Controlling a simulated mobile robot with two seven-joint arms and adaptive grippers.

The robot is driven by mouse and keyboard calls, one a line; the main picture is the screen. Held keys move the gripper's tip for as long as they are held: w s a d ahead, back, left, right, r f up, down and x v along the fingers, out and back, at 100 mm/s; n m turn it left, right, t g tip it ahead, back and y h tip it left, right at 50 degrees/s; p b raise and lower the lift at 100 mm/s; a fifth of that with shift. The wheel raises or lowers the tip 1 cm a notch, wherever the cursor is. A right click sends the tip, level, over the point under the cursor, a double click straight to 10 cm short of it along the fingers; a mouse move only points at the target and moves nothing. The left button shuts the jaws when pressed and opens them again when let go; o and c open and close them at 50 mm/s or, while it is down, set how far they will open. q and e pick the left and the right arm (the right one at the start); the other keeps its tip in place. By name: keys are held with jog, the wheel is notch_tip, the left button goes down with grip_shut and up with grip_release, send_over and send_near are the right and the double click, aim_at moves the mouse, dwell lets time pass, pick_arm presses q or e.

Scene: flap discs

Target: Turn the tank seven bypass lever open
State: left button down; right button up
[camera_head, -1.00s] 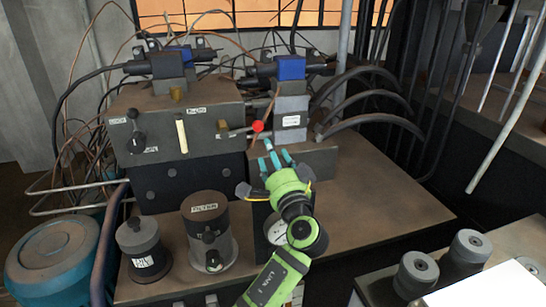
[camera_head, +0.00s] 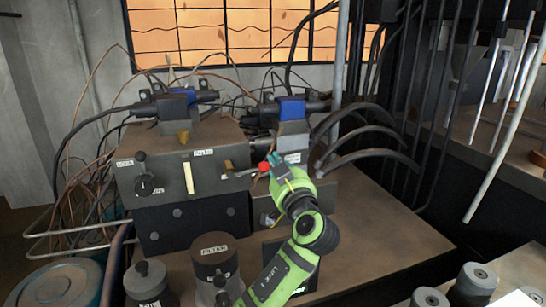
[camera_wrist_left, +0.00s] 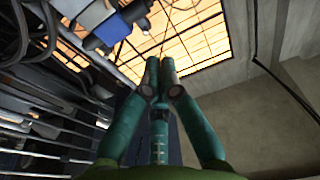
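A lever with a red knob (camera_head: 265,167) reaches rightward from the front of the grey control box (camera_head: 165,170). Its rod looks nearly level. Small labels on the box are too small to read, so I cannot confirm which one names tank seven. My left gripper (camera_head: 279,166) is right beside the red knob, on its right; I cannot tell if they touch. In the left wrist view, the teal fingers (camera_wrist_left: 160,70) come together at the tips with nothing visible between them. The lever does not show there. My right gripper is not in view.
A grey block with a blue top (camera_head: 292,108) stands behind my left gripper. Dark hoses (camera_head: 365,150) curve to its right. Cylindrical canisters (camera_head: 214,262) stand in front of the box. The brown bench top (camera_head: 375,225) is clear at right.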

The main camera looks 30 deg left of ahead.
pick_arm(q)
jog(key=r+p, duration=0.2)
jog(key=p, duration=0.1)
send_over(268, 164)
jog(key=s, duration=0.1)
jog(key=shift+a+f, duration=0.15)
jog(key=shift+a, duration=0.1)
jog(key=f, duration=0.3)
jog(key=shift+s+d+p, duration=0.15)
jog(key=shift+d+p, duration=0.05)
jog(key=shift+p, duration=0.2)
jog(key=shift+s+d+f, duration=0.1)
jog(key=shift+s+f, duration=0.1)
jog(key=shift+f, duration=0.5)
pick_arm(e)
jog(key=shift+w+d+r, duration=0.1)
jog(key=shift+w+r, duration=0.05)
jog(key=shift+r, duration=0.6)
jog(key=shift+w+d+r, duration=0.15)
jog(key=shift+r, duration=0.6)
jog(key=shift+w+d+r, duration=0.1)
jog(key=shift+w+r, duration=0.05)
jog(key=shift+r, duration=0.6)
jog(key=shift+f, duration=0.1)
